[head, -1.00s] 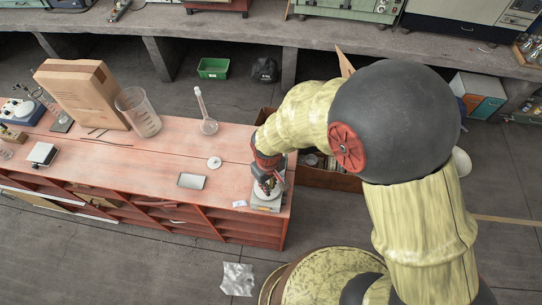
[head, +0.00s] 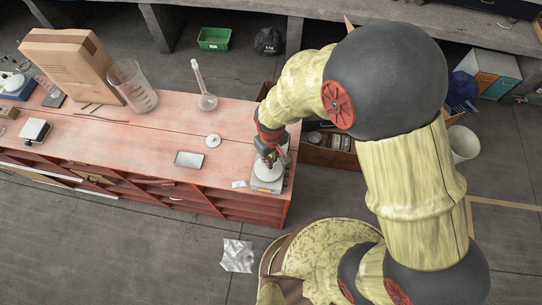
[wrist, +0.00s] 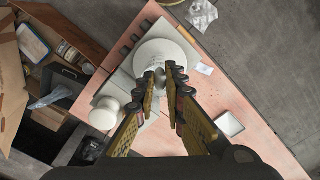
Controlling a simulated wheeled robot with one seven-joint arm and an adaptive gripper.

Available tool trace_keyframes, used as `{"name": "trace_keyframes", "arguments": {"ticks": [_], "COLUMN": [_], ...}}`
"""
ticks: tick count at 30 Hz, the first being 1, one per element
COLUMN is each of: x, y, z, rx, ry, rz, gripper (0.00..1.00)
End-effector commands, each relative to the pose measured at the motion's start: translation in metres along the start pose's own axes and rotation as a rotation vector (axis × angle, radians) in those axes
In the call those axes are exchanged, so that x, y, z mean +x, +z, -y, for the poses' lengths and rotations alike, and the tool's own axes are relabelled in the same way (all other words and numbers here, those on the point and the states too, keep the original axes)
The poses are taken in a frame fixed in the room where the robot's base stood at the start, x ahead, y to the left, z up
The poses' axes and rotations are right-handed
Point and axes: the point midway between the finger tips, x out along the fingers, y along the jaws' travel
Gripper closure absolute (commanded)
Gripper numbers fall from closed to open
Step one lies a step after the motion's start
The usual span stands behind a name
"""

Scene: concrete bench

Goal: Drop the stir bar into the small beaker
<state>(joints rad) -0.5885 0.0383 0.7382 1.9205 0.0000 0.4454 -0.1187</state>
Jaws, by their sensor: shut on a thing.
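My gripper (wrist: 162,76) points down over a stirrer with a round white top plate (wrist: 178,52), at the right end of the red bench. Its fingers are closed on a small pale piece (wrist: 160,79), which looks like the stir bar and is mostly hidden between the fingertips. In the head view my gripper (head: 270,160) is just above the white plate (head: 267,177). I cannot clearly make out the small beaker. A large glass beaker (head: 133,88) stands at the back of the bench.
A long-necked flask (head: 206,99), a white disc (head: 213,140) and a shallow pale tray (head: 189,159) are on the bench. A white round-topped container (wrist: 104,114) is beside the stirrer. A cardboard box (head: 70,62) stands back left.

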Motion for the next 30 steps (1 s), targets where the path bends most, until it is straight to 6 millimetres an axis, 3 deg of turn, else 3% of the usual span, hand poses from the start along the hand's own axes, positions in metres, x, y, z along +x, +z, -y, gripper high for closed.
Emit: {"name": "trace_keyframes", "arguments": {"ticks": [9,10,20,30], "x": [0.0034,0.0034,0.0034,0.0017], "y": [-0.0003,-0.0003,-0.0001,-0.0004], "z": [0.0,0.0,0.0,-0.0001], "rx": [0.0,0.0,0.0,0.0], "ry": [0.0,0.0,0.0,0.0], "rz": [-0.001,-0.001,-0.001,-0.001], "gripper": [0.99,0.87,0.68,0.67]}}
